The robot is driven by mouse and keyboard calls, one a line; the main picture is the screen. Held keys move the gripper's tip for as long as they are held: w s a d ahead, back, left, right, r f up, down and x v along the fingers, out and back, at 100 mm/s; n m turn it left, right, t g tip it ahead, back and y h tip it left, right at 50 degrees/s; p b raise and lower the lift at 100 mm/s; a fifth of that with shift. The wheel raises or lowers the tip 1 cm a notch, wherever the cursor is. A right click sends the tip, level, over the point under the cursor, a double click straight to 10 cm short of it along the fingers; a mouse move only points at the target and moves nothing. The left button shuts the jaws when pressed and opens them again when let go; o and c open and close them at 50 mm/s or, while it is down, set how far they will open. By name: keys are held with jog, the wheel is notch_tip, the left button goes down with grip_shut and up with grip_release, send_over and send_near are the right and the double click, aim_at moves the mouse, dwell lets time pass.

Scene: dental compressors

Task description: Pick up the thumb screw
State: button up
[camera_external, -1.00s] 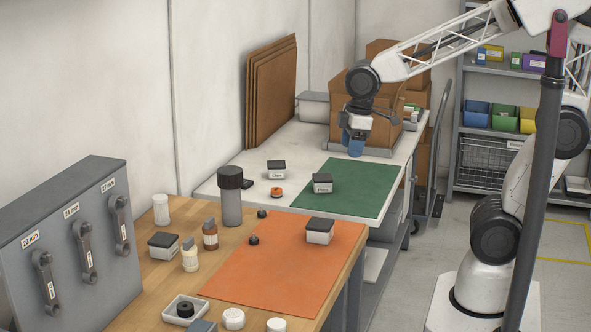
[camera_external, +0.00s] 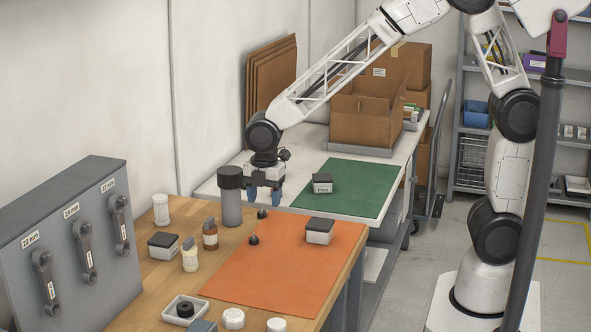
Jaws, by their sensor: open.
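My gripper (camera_external: 263,198) has its blue fingertips apart and pointing down, with nothing seen between them. It is at the near end of the white table, just right of the dark-capped grey cylinder. Two small black knobs, which may be thumb screws, stand on the workbench: one (camera_external: 262,214) just in front of my fingers, the other (camera_external: 253,240) at the orange mat's left edge. I cannot tell which item is the thumb screw. A small orange round piece with a dark top, seen earlier on the white table, is now hidden behind my gripper.
The grey cylinder (camera_external: 231,205) stands close left of my gripper. Black-lidded boxes sit on the green mat (camera_external: 355,183) and the orange mat (camera_external: 290,270). Bottles (camera_external: 210,235) and a white tray (camera_external: 170,317) holding a black ring are left. Most of the orange mat is clear.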

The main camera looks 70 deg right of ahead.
aim_at(254, 235)
jog(key=shift+n, duration=0.9)
jog(key=w+a+f, duration=0.2)
jog(key=f, duration=0.1)
jog(key=shift+w, duration=0.15)
jog(key=shift+f, duration=1.35)
jog(key=shift+f, duration=2.6)
jog(key=c, duration=1)
